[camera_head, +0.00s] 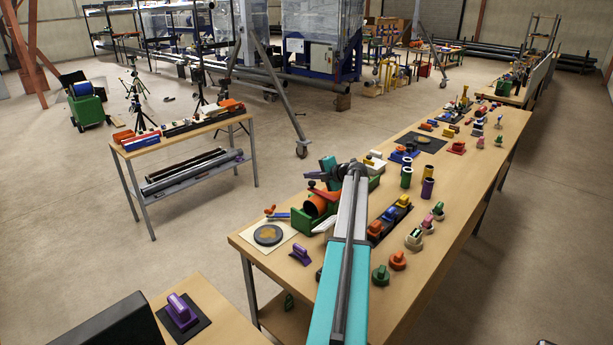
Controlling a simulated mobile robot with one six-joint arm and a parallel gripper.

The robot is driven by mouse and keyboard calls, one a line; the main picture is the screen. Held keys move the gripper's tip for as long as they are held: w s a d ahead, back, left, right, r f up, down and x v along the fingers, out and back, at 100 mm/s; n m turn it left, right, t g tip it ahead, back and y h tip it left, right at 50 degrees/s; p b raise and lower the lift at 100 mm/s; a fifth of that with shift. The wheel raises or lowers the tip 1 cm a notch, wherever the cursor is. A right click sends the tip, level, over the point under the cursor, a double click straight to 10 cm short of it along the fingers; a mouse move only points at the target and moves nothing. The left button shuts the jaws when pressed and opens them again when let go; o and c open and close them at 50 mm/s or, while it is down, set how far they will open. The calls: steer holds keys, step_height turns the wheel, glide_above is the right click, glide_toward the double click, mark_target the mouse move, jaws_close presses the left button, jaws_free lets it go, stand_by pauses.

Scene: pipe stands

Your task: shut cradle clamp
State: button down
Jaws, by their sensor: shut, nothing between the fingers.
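A green cradle (304,222) stands on the near bench, left of my arm. An orange cylindrical part (314,206) sits in it. A red lever-like piece (322,191) lies over the orange part and looks slanted. It is too small to tell whether this clamp is open or shut. My gripper (314,173) is just above the red piece, at the end of my arm. It is shut and holds nothing. I cannot tell whether it touches the red piece. My arm hides the right side of the cradle.
Colored blocks on a dark tray (376,233) and several knobs stand to the right. Dark cylinders (407,177) stand beyond. The bench's front corner is mostly clear.

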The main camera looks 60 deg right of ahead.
steer(key=shift+r, duration=0.15)
steer(key=shift+r+p, duration=1.05)
steer(key=shift+r, duration=0.05)
steer(key=shift+w+a+r, duration=0.1)
steer(key=shift+w+r, duration=0.05)
steer(key=shift+r, duration=0.5)
step_height(320, 180, up, 10)
steer(key=b, duration=0.4)
steer(key=shift+w+a+r, duration=0.1)
